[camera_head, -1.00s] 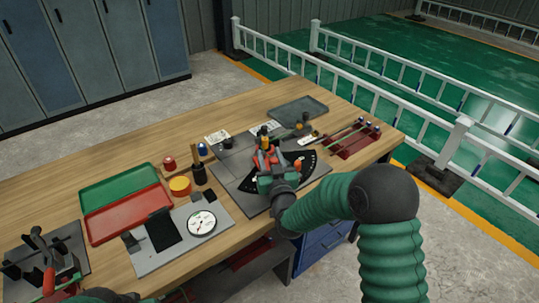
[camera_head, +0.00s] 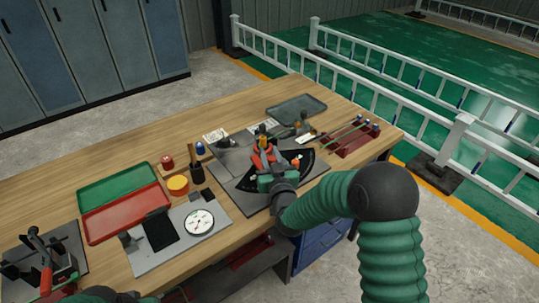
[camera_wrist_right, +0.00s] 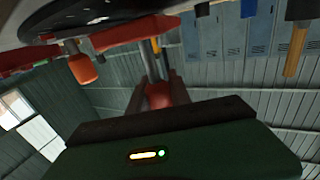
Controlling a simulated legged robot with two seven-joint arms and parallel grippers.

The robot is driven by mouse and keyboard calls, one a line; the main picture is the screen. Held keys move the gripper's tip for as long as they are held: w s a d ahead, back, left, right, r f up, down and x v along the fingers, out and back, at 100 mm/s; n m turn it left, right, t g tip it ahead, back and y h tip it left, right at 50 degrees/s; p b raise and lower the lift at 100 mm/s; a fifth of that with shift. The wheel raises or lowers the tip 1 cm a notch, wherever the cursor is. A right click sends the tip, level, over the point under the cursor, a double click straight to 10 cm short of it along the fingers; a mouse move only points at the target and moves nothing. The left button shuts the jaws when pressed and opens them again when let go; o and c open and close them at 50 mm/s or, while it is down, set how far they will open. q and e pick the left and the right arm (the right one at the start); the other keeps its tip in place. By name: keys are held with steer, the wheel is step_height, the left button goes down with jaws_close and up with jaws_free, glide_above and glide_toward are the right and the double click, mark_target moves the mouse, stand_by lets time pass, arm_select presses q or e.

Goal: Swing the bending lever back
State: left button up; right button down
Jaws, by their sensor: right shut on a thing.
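The bending device stands on a grey plate (camera_head: 230,195) at the table's right part, with a black fan-shaped scale (camera_head: 303,165). The red bending lever (camera_head: 262,160) lies over the scale, partly hidden by my right gripper. My right gripper (camera_head: 272,176) is at the lever's near end. In the right wrist view, its fingers are shut on a red grip of the lever (camera_wrist_right: 165,95). An orange knob (camera_head: 295,163) stands to the right on the scale. Part of my left arm shows at the bottom left edge; its fingers do not show.
A grey tray (camera_head: 297,108) and a red rack with rods (camera_head: 350,140) lie behind and to the right. Left are green (camera_head: 115,185) and red trays (camera_head: 125,213), a plate with a dial (camera_head: 199,222), and a red-handled tool (camera_head: 46,275).

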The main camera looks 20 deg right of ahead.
mark_target(254, 156)
arm_select(q)
steer(key=shift+f, duration=0.1)
arm_select(e)
steer(key=shift+a+f, duration=0.15)
steer(key=shift+f, duration=0.05)
stand_by(0.4)
steer(key=shift+w+a+m+h+b, duration=0.1)
steer(key=shift+a+m+h+b, duration=0.25)
steer(key=shift+a+m+h, duration=0.85)
steer(key=a+h, duration=0.1)
steer(key=m+g+h, duration=0.1)
steer(key=h, duration=0.1)
steer(key=shift+w+a, duration=0.4)
steer(key=m+g+h, duration=0.1)
steer(key=w+a+m+g+h, duration=0.1)
steer(key=h, duration=0.1)
steer(key=shift+a, duration=0.15)
steer(key=shift+w+a+m+g+h+p, duration=0.45)
steer(key=shift+a+m+g+h, duration=0.25)
steer(key=shift+m+h, duration=0.3)
arm_select(q)
steer(key=shift+w+a, duration=0.5)
steer(key=shift+a, duration=0.15)
arm_select(e)
steer(key=c, duration=1.2)
jaws_free()
steer(key=shift+w+d, duration=0.1)
steer(key=shift+w, duration=0.05)
steer(key=shift+r, duration=0.1)
